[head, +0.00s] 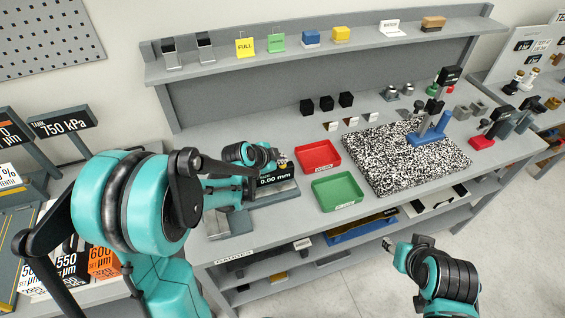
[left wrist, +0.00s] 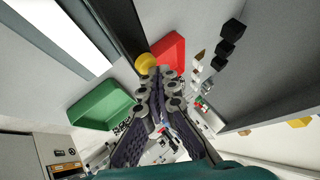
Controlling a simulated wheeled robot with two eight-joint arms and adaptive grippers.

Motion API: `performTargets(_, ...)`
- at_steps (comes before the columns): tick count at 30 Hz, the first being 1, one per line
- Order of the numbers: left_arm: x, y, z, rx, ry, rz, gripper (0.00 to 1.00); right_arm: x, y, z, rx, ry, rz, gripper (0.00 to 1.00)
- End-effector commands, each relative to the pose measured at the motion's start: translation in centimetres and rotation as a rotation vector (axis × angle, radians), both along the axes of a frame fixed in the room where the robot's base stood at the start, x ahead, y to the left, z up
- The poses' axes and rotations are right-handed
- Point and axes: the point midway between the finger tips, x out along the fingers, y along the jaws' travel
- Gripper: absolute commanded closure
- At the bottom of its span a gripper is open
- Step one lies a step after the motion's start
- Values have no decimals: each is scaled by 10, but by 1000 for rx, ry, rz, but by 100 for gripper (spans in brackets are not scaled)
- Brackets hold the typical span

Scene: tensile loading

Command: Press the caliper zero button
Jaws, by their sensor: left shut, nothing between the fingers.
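The caliper (head: 284,193) is a grey gauge on the left part of the bench, with a black display reading 0.00 mm (head: 274,179). A yellow round button (left wrist: 145,63) shows just past my left fingertips in the left wrist view. My left gripper (head: 276,157) is shut and empty, over the back of the caliper, and partly hides it. In the left wrist view its fingertips (left wrist: 160,78) are close beside the button; I cannot tell whether they touch it. My right gripper (head: 391,246) is off the bench's front edge, too small to read its fingers.
A red tray (head: 334,165) and a green tray (head: 350,203) lie right of the caliper. Black cubes (head: 326,103) stand behind. A speckled plate (head: 380,178) with a blue-based stand (head: 428,138) is farther right. A shelf (head: 270,64) runs along the back.

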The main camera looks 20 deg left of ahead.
Motion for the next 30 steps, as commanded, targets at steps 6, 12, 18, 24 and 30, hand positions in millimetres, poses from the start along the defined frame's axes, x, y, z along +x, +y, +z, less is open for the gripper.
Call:
performTargets(6, 0, 0, 13, 0, 0, 0, 100, 0, 0, 10, 0, 0, 0, 60)
performTargets(12, 0, 0, 13, 0, 0, 0, 100, 0, 0, 9, 0, 0, 0, 60)
performTargets(18, 0, 0, 15, 0, 0, 0, 100, 0, 0, 11, 0, 0, 0, 60)
performTargets(24, 0, 0, 33, 0, 0, 0, 100, 0, 0, 25, 0, 0, 0, 60)
performTargets(30, 0, 0, 54, 0, 0, 0, 100, 0, 0, 41, 0, 0, 0, 60)
